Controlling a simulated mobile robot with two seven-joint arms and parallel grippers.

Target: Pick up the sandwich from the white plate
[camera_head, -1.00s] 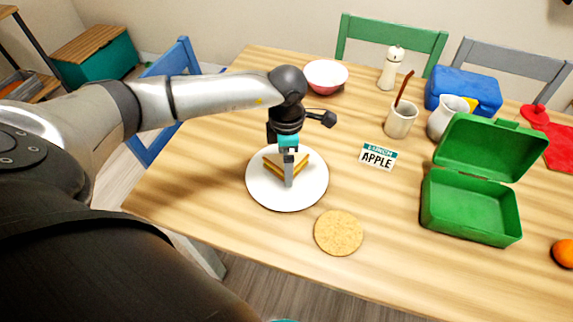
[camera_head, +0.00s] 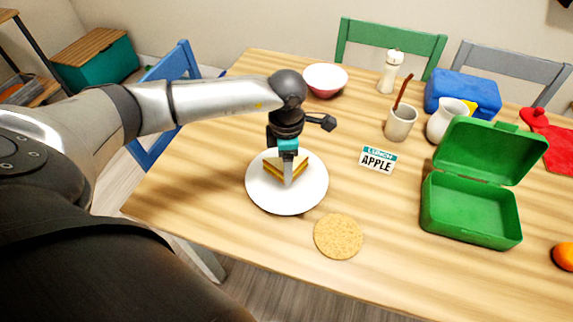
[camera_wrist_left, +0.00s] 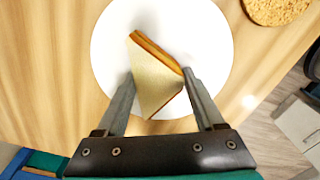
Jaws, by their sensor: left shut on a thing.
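The sandwich (camera_head: 299,163), a triangular half with pale bread and a golden-brown edge, is at the white plate (camera_head: 287,204). My left gripper (camera_head: 288,172) points down from above and is shut on the sandwich. In the left wrist view, the sandwich (camera_wrist_left: 154,80) lies between the two fingers of the left gripper (camera_wrist_left: 160,82), with the white plate (camera_wrist_left: 205,25) behind it. I cannot tell whether the sandwich is clear of the plate. The fingers hide part of it in the head view. My right gripper is not in view.
A round cork mat (camera_head: 338,236) lies near the front edge. An open green lunchbox (camera_head: 470,208) stands to the right. An apple label sign (camera_head: 377,160), a cup (camera_head: 400,124), a white jug (camera_head: 444,122) and a bowl (camera_head: 325,80) stand behind. Table between plate and lunchbox is mostly clear.

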